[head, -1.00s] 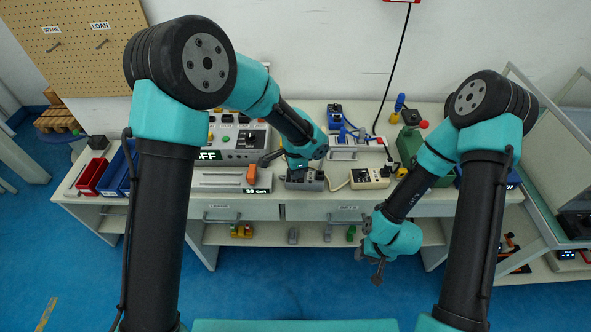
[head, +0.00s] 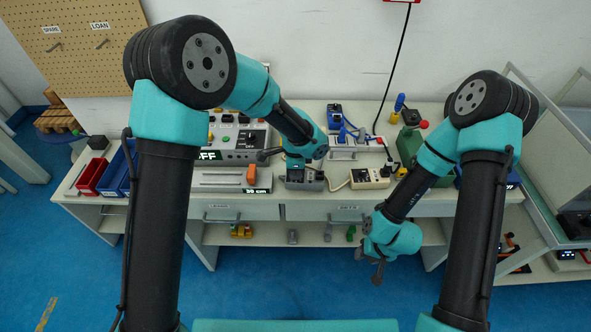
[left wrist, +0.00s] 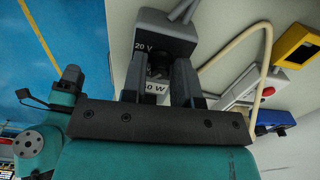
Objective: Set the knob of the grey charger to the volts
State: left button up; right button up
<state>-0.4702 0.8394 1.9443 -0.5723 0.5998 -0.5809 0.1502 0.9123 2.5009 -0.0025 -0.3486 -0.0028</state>
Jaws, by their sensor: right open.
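The grey charger (head: 311,185) stands at the front edge of the bench, below my left gripper (head: 297,167) in the head view. The left wrist view shows the charger's grey body (left wrist: 165,28) with a "20 V" mark and a partly covered mark ending in "W". Its dark knob (left wrist: 158,68) sits between the two fingers of my left gripper (left wrist: 160,76). Whether the fingers press on the knob or stand just clear cannot be told. The knob's pointer is hidden. My right gripper (head: 378,272) is open and empty, in front of the bench.
A cream box with a cable (head: 370,178) stands just right of the charger. A panel with an orange part (head: 251,174) lies to the left. Red trays (head: 90,176) are at the far left. A green device (head: 409,145) is farther right.

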pick_arm(q)
jog(key=shift+o, duration=1.4)
notch_tip(320, 180, up, 18)
jog(key=shift+f, duration=0.25)
jog(key=shift+f, duration=0.1)
